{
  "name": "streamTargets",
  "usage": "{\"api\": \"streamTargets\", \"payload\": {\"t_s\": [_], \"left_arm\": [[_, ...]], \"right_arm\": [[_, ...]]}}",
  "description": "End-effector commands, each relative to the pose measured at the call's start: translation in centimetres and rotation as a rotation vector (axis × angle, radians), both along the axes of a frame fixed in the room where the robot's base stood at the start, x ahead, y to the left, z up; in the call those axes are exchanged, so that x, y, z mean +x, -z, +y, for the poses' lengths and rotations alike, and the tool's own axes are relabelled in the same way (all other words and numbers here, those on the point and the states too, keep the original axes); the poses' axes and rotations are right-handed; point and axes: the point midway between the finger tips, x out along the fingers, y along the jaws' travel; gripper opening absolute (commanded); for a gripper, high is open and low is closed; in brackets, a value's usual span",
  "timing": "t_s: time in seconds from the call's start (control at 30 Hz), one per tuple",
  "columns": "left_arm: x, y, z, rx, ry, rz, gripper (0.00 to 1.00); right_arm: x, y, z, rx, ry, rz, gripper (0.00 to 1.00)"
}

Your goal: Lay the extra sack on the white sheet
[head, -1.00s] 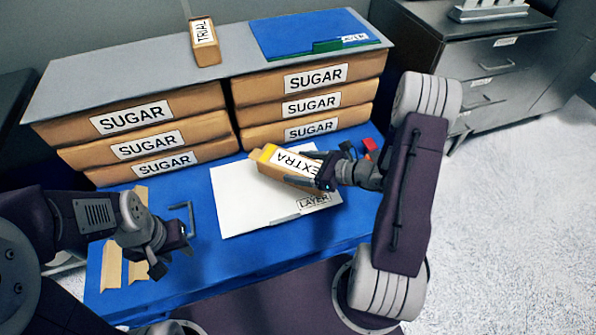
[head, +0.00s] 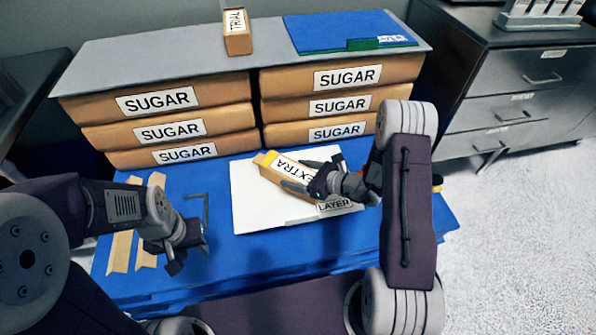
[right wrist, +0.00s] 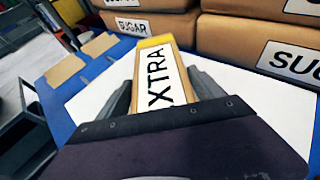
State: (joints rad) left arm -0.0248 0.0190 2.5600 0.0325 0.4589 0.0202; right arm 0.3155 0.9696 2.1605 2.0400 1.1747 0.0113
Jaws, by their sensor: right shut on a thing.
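The extra sack (head: 272,163), brown with a yellow end and an EXTRA label, is over the white sheet (head: 258,212) marked LAYER. My right gripper (head: 312,184) is shut on the sack near its right end. In the right wrist view the sack (right wrist: 163,68) lies between the fingers (right wrist: 165,100), its yellow end pointing away, with the white sheet (right wrist: 95,103) beneath. I cannot tell whether its underside touches the sheet. My left gripper (head: 190,250) is empty above the blue table's left part; its finger gap is not clear.
Several SUGAR sacks (head: 170,128) are stacked in two piles behind the sheet, under a grey board (head: 200,55). A TRIAL sack (head: 237,40) and a blue sheet (head: 335,30) lie on top. Brown strips (head: 122,245) lie at the left of the blue table (head: 215,262).

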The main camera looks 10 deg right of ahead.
Motion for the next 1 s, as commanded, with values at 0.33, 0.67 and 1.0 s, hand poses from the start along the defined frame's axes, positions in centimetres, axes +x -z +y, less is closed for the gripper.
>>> {"api": "streamTargets", "payload": {"t_s": [0.33, 0.67, 1.0], "left_arm": [[0.0, 0.1, 0.0, 0.000, 0.000, 0.000, 0.36], [0.0, 0.0, 0.0, 0.000, 0.000, 0.000, 0.36], [0.0, -2.0, 0.0, 0.000, 0.000, 0.000, 0.36]], "right_arm": [[0.0, 0.1, 0.0, -0.001, 0.000, 0.001, 0.94], [0.0, 0.0, 0.0, -0.001, 0.000, 0.001, 0.99], [-3.4, -2.6, -3.7, -0.002, 0.007, 0.002, 0.99]]}}
